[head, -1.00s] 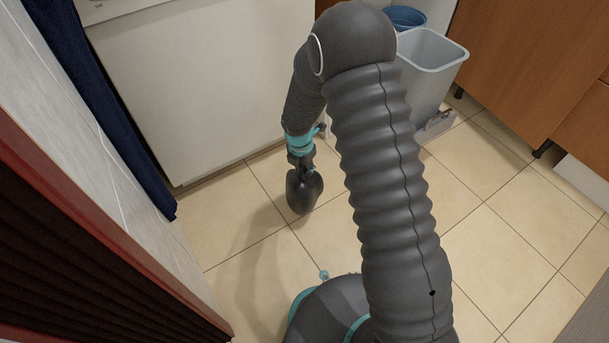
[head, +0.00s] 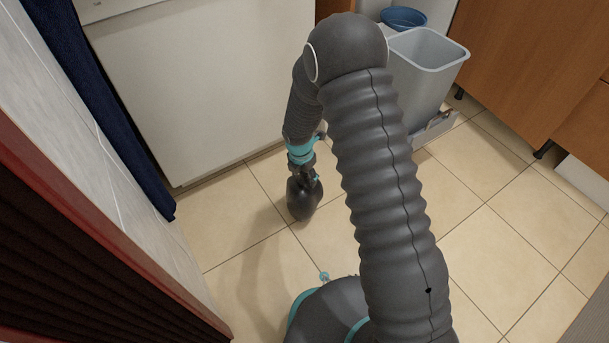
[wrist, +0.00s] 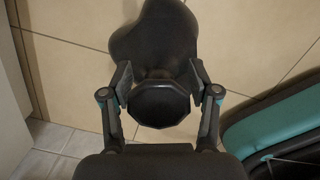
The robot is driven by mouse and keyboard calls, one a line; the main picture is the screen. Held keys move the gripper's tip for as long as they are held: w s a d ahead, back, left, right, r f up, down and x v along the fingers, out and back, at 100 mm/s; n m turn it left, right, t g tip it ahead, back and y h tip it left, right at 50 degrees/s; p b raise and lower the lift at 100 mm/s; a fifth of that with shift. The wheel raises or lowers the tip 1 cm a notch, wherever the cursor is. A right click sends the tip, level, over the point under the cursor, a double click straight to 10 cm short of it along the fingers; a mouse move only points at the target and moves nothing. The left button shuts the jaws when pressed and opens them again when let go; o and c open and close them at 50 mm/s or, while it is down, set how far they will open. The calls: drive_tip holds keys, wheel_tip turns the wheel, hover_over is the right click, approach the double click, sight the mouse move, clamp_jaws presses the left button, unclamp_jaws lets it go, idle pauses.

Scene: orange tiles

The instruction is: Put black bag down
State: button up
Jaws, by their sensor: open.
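The black bag (head: 302,204) is a dark, rounded lump in the head view, low over the tiles or on them. Directly above it is my gripper (head: 307,178), pointing down. In the wrist view the bag (wrist: 155,38) shows against the beige tiles, with a dark, angular flat part nearer the camera. The two fingers of my gripper (wrist: 160,76) stand apart, one on each side of the bag's narrower part. I cannot tell whether either finger still touches it. The bag's contact with the floor is hard to make out.
A white appliance front (head: 210,90) stands behind the bag. A grey bin (head: 425,75) and a blue bucket (head: 404,18) are at the back right, near wooden cabinets (head: 530,60). A dark blue cloth (head: 115,120) hangs at left. Tiles at right (head: 490,250) are clear.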

drive_tip(key=shift+r, duration=0.1)
drive_tip(key=r, duration=0.4)
drive_tip(key=r+p, duration=0.1)
drive_tip(key=r, duration=0.3)
drive_tip(key=s+r+p, duration=0.1)
drive_tip(key=r, duration=0.2)
drive_tip(key=shift+s+a+r, duration=0.1)
drive_tip(key=shift+a+r, duration=0.3)
drive_tip(key=shift+d+r, duration=0.1)
drive_tip(key=shift+r, duration=0.25)
drive_tip(key=s+d+r+m+t, duration=0.1)
drive_tip(key=s+d+r+m, duration=0.25)
drive_tip(key=r, duration=0.35)
drive_tip(key=s+d+r+m, duration=0.2)
drive_tip(key=d+r+m, duration=0.1)
drive_tip(key=r+m, duration=0.25)
drive_tip(key=s+d+r+m+t, duration=0.1)
drive_tip(key=s+d+r+m, duration=0.25)
drive_tip(key=r, duration=0.45)
drive_tip(key=s+d+r+m+t, duration=0.1)
drive_tip(key=s+d+r+m, duration=0.2)
drive_tip(key=s+m, duration=0.5)
drive_tip(key=s+d+r+m+t, duration=0.1)
drive_tip(key=s+d+r+m, duration=0.3)
drive_tip(key=s+m, duration=0.4)
drive_tip(key=shift+s+d+r+y, duration=0.2)
drive_tip(key=shift+s+r+y, duration=0.15)
drive_tip(key=shift+s, duration=0.55)
